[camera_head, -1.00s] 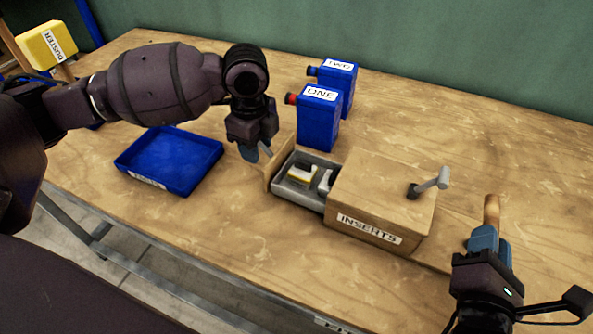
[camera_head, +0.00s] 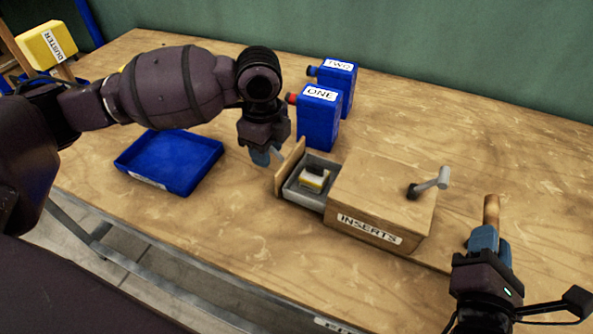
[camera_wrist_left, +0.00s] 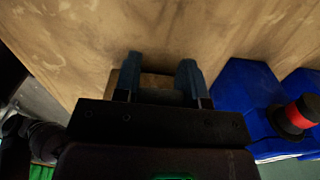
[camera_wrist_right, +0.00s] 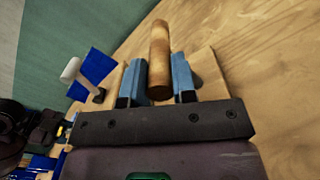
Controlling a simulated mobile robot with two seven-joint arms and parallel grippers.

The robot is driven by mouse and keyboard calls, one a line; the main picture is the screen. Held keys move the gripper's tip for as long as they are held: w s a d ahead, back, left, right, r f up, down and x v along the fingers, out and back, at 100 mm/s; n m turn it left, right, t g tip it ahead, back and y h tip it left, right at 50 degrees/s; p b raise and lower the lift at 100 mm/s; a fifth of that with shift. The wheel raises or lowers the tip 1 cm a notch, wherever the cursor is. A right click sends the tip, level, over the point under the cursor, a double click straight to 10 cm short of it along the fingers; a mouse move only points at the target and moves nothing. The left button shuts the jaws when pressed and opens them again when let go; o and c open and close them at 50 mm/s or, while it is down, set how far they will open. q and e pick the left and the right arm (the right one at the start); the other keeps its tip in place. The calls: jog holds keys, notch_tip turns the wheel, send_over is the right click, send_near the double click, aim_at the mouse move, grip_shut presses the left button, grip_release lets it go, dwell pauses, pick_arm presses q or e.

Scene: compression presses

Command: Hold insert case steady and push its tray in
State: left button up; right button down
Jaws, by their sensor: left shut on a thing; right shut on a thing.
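The insert case (camera_head: 385,190) is a wooden box labelled INSERTS, standing on the table. Its grey tray (camera_head: 309,203) sticks out part-way on the left, with a wooden front panel (camera_head: 288,168) and light-coloured inserts (camera_head: 315,181) inside. My left gripper (camera_head: 264,157) is at the outer side of this panel. In the left wrist view a wooden piece (camera_wrist_left: 156,83) of the tray front lies between its fingers, and the jaws are shut on it. My right gripper (camera_head: 487,244) is shut on an upright wooden handle (camera_head: 491,210) right of the case; the handle (camera_wrist_right: 159,60) shows between its fingers in the right wrist view.
Blue containers ONE (camera_head: 318,118) and TWO (camera_head: 338,76) stand behind the tray. An empty blue tray (camera_head: 170,162) lies to the left. A grey lever (camera_head: 430,184) rises from the case top. The table (camera_head: 235,230) is clear in front.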

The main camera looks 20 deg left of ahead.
aim_at(308, 162)
pick_arm(q)
jog(key=shift+s+d, duration=0.15)
jog(key=shift+d, duration=2.1)
jog(key=shift+s+d, duration=0.15)
jog(key=shift+d, duration=2.1)
jog(key=o, duration=1.1)
jog(key=shift+r, duration=0.1)
notch_tip(308, 162, up, 12)
pick_arm(e)
jog(key=c, duration=0.8)
grip_release()
jog(key=shift+c, duration=0.2)
